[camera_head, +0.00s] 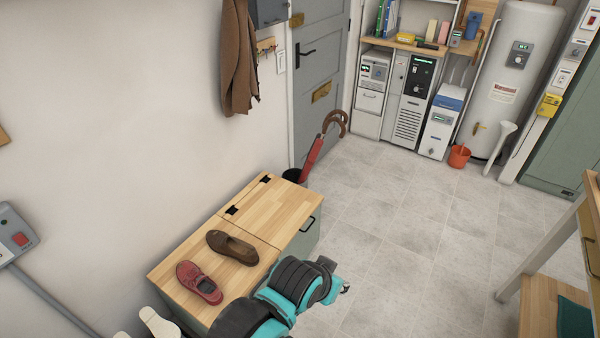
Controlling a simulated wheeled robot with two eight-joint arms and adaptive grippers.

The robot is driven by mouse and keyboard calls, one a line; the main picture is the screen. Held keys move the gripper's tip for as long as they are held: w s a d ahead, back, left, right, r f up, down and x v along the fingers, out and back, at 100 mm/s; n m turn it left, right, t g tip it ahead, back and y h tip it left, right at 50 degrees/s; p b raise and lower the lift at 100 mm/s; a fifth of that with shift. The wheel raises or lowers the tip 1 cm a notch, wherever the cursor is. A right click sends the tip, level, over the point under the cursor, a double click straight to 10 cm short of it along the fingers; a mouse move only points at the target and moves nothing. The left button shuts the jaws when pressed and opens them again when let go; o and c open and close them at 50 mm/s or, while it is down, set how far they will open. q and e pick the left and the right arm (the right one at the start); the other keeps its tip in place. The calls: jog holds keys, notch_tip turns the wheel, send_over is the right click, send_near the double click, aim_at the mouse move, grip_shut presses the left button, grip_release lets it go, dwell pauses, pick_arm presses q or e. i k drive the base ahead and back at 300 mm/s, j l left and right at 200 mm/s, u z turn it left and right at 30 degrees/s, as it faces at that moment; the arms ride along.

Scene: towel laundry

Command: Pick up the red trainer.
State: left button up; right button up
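The red trainer (199,282) is a red shoe lying on the wooden top of a low bench chest (268,208), near its front left end. It is upright, with its opening visible. One teal and black arm of mine comes in from the bottom, left of centre, and I take it to be the left. It passes right of the trainer, apart from it in the picture. Only a small dark part of the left gripper (345,289) shows at its far end, over the floor, so its fingers cannot be made out. My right gripper is not in view.
A brown shoe (232,247) lies just behind the trainer on the chest. Pale objects (159,322) show at the bottom left. A red umbrella (313,158) stands behind the chest. The tiled floor (400,240) right of it is clear. A wooden-topped unit (540,308) stands at right.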

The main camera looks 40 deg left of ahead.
aim_at(190, 276)
jog(key=i+u, duration=0.15)
jog(key=i, duration=0.4)
jog(key=i+l+u, duration=0.1)
jog(key=i, duration=0.4)
jog(key=i+u, duration=0.2)
jog(key=u, duration=0.2)
jog(key=i+l+u, duration=0.1)
jog(key=u, duration=0.35)
jog(key=i+l+u, duration=0.15)
jog(key=u, duration=0.25)
jog(key=i+l+u, duration=0.2)
jog(key=u, duration=0.25)
jog(key=i+l+u, duration=0.1)
jog(key=u, duration=0.35)
jog(key=i+l+u, duration=0.2)
jog(key=u, duration=0.3)
jog(key=i+l+u, duration=0.25)
jog(key=u, duration=0.2)
